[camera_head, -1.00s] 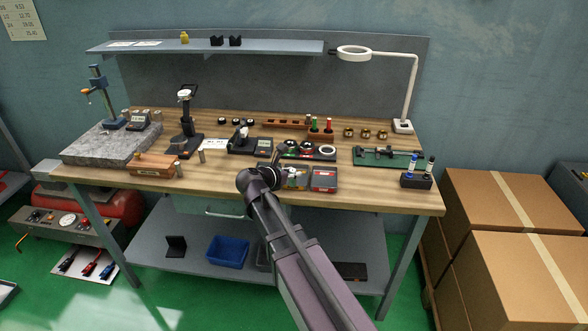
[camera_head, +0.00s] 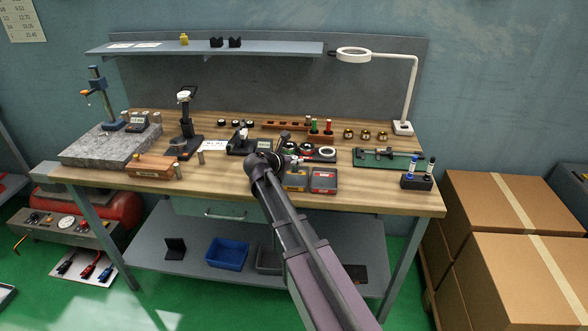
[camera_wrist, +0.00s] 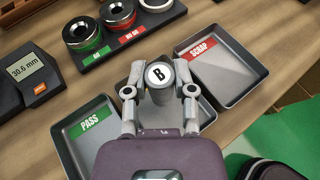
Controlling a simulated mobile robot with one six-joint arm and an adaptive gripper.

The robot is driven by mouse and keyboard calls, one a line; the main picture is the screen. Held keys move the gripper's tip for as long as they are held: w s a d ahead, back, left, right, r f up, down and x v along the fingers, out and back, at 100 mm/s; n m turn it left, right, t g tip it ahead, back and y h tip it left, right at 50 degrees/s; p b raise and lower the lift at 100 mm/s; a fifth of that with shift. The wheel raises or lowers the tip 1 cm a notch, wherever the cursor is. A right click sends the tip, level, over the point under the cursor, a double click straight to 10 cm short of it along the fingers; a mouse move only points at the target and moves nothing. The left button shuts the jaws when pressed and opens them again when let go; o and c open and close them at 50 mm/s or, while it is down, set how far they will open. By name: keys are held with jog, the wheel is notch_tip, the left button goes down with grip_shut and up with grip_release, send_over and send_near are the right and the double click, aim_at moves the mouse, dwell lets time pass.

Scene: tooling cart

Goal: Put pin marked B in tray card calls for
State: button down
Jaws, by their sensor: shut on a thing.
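My gripper (camera_wrist: 158,92) is shut on the pin marked B (camera_wrist: 158,74), whose white top with a black B faces the wrist camera. The pin is held over the middle tray (camera_wrist: 205,108), whose label is hidden in the wrist view. In the head view this tray (camera_head: 296,186) shows a yellow label. The tray marked PASS (camera_wrist: 78,148) is at left and the tray marked SCRAP (camera_wrist: 245,84) at right. The red-labelled tray also shows in the head view (camera_head: 323,190). A white card (camera_head: 213,145) lies on the bench, its text too small to read.
A black holder with green- and red-labelled ring gauges (camera_wrist: 118,12) stands behind the trays. A measuring device reading 30.6 mm (camera_wrist: 28,76) is at left. The bench's front edge is close to the trays.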

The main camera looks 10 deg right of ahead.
aim_at(293, 168)
jog(key=shift+f+b, duration=1.7)
jog(key=shift+f, duration=0.05)
jog(key=shift+f, duration=0.15)
jog(key=shift+c, duration=2.2)
grip_release()
jog(key=shift+r, duration=0.2)
jog(key=shift+s+a+r+p, duration=0.3)
jog(key=shift+s+a+p, duration=0.05)
jog(key=shift+a, duration=0.05)
jog(key=p+v, duration=0.3)
jog(key=v, duration=0.6)
jog(key=shift+r, duration=0.1)
jog(key=shift+p+v, duration=0.5)
jog(key=shift+v, duration=0.35)
